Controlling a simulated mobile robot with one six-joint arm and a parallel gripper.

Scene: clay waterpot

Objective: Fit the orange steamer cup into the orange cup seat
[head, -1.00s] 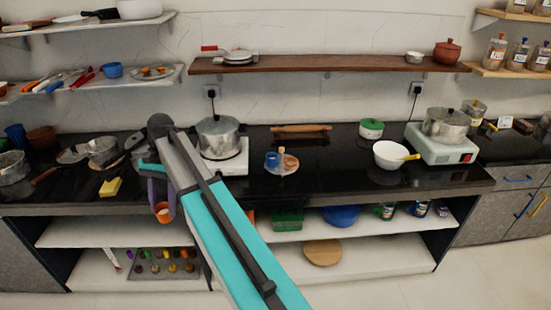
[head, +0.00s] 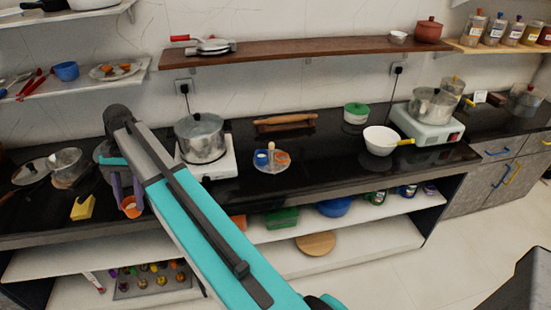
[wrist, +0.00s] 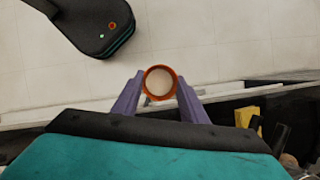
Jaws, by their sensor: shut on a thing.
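My gripper (head: 127,193) is shut on a small orange cup, the orange steamer cup (head: 131,208), at the front edge of the counter on the left. In the wrist view the purple fingers hold the cup's round orange rim (wrist: 147,83) from both sides; its inside looks pale, and I cannot tell whether it is open below. The orange cup seat (head: 283,156) appears as an orange ring on a small round stand on the counter, right of my gripper and apart from it. A blue cup (head: 261,159) sits beside it on the stand.
A steel pot (head: 201,139) stands on a white burner left of the stand. A rolling pin (head: 285,122) lies behind it, and a white bowl (head: 380,141) stands to the right. A yellow sponge (head: 83,207) lies left of my gripper. Dark counter around the stand is clear.

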